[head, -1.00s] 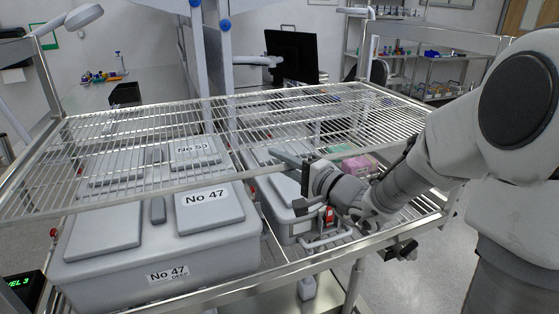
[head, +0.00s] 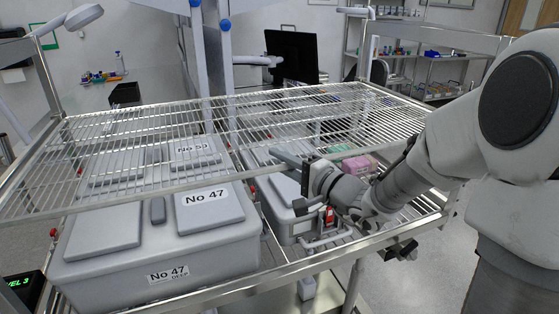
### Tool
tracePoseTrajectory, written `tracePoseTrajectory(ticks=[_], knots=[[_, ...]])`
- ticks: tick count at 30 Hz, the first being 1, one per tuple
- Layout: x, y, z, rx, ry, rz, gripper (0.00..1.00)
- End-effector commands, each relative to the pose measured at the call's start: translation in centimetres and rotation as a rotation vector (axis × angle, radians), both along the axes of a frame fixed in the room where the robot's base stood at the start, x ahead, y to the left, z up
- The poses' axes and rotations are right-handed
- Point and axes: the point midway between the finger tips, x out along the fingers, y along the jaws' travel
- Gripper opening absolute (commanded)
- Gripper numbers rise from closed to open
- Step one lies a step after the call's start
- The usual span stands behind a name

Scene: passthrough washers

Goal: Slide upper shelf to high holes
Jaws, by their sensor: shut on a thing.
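The upper shelf (head: 110,150) is a silver wire grid that spans the frame from left to right in the head view. It sits above grey lidded boxes. My gripper (head: 283,164) is at the shelf's front edge, right of the middle, and is shut on the front rail there. The fingers partly hide the rail, so the exact grip is hard to see. The shelf's side frames rise at the left and right. The holes for the shelf cannot be made out.
A large grey box labelled No 47 (head: 155,245) stands below the shelf at the left, with a No 53 box (head: 195,150) behind it. Another grey box and a pink item (head: 358,164) are below at the right. A dark monitor (head: 291,57) stands behind.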

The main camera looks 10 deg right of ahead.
Motion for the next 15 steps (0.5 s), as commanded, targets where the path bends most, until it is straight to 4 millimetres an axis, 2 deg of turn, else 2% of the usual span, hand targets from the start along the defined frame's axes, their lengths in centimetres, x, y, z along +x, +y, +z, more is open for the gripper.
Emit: tracePoseTrajectory(ticks=[5, 15], knots=[[0.0, 0.0, 0.3, 0.000, -0.003, 0.001, 0.00], [0.0, 0.1, 5.7, -0.003, -0.007, 0.002, 0.00]])
